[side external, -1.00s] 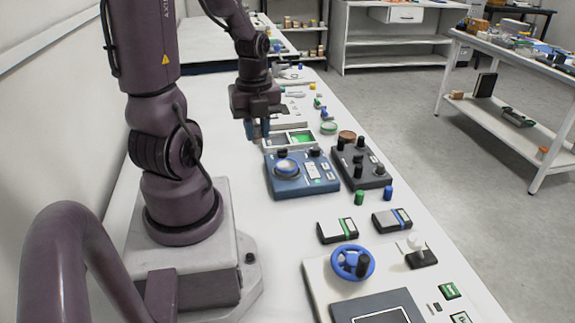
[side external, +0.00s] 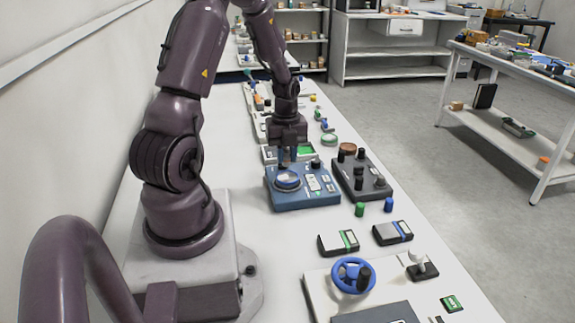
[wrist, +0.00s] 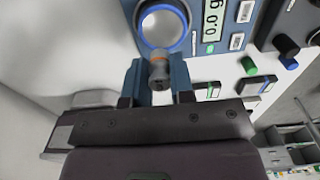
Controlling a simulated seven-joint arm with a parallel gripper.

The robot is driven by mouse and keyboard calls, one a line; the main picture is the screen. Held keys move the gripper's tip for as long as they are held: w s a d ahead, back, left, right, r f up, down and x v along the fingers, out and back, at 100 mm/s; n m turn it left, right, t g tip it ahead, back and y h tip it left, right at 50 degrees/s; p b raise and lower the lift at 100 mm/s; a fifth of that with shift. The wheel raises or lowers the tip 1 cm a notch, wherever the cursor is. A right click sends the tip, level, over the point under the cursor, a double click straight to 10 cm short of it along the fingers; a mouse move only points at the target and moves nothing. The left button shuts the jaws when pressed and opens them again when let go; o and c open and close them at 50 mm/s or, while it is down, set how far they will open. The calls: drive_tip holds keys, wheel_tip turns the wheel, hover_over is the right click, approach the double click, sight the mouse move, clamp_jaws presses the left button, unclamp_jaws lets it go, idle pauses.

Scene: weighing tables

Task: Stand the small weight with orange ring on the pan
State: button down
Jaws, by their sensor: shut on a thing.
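My gripper (side external: 286,160) is over the blue scale (side external: 305,203) and its round pan (side external: 288,181). In the wrist view, the blue fingers of my gripper (wrist: 158,82) are shut on a small grey weight with an orange ring (wrist: 159,67). The weight's end reaches past the fingertips and overlaps the near edge of the pan (wrist: 163,25) in the picture. I cannot tell whether it touches the pan. In the side view the weight is too small to make out between the fingers. The scale's display (wrist: 212,20) is partly in the wrist view.
A dark control box with black knobs (side external: 362,180) stands right of the scale. A green cylinder (side external: 360,210) and a blue cylinder (side external: 388,205) stand in front of it. A tray with a green part (side external: 305,150) lies behind. White table is clear left of the scale.

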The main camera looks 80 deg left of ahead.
sight(287, 166)
drive_tip(key=shift+w+a+f, duration=0.2)
drive_tip(key=shift+a+f, duration=0.05)
drive_tip(key=shift+f, duration=1.65)
drive_tip(key=c, duration=1)
unclamp_jaws()
drive_tip(key=shift+f, duration=0.15)
